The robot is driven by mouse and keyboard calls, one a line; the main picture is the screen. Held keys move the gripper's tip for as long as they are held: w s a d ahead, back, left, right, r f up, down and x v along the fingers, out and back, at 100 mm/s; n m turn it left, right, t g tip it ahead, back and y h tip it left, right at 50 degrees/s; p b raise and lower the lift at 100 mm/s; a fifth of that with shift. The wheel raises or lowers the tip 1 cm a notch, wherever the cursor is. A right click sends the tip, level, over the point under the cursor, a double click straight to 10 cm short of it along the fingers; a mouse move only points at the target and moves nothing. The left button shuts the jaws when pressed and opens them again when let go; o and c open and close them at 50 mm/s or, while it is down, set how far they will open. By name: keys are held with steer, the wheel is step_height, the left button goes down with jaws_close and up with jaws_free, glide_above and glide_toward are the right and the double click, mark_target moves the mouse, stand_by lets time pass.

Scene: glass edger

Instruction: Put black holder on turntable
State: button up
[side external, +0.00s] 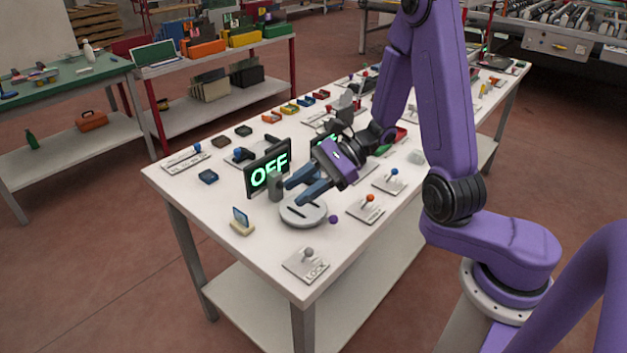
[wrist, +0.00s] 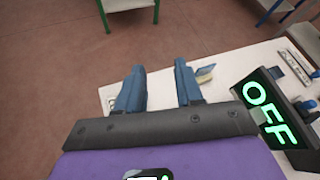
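The turntable (side external: 303,212) is a round grey disc with a dark slot, near the front of the white table, with a purple knob at its edge. My gripper (side external: 294,192) is above it, fingers apart, with nothing seen between them. In the wrist view the two blue fingers (wrist: 160,68) are also spread and empty. A small black block (side external: 243,131), which may be the black holder, lies at the table's back left edge, away from my gripper. A dark brown block (side external: 220,142) lies beside it. I cannot tell for certain which one is the holder.
A black sign reading OFF (side external: 268,166) and a grey post (side external: 275,187) stand close behind the turntable. A cream holder with a blue pane (side external: 242,225) is to its left. Lever plates (side external: 306,263) line the front. A dark blue block (side external: 207,177) lies left.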

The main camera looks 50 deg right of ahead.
steer(key=w+d+f+m+t+h, duration=0.2)
steer(key=d+m+t+h, duration=0.2)
steer(key=d+m+t, duration=0.3)
steer(key=m+t+h, duration=0.1)
steer(key=m+h, duration=0.7)
steer(key=m, duration=0.2)
glide_toward(314, 176)
steer(key=shift+w+r, duration=0.2)
steer(key=shift+w, duration=0.55)
steer(key=shift+w+r, duration=0.25)
steer(key=shift+w, duration=0.5)
steer(key=shift+x, duration=3.25)
steer(key=shift+d+r, duration=0.1)
steer(key=shift+d, duration=0.1)
jaws_close()
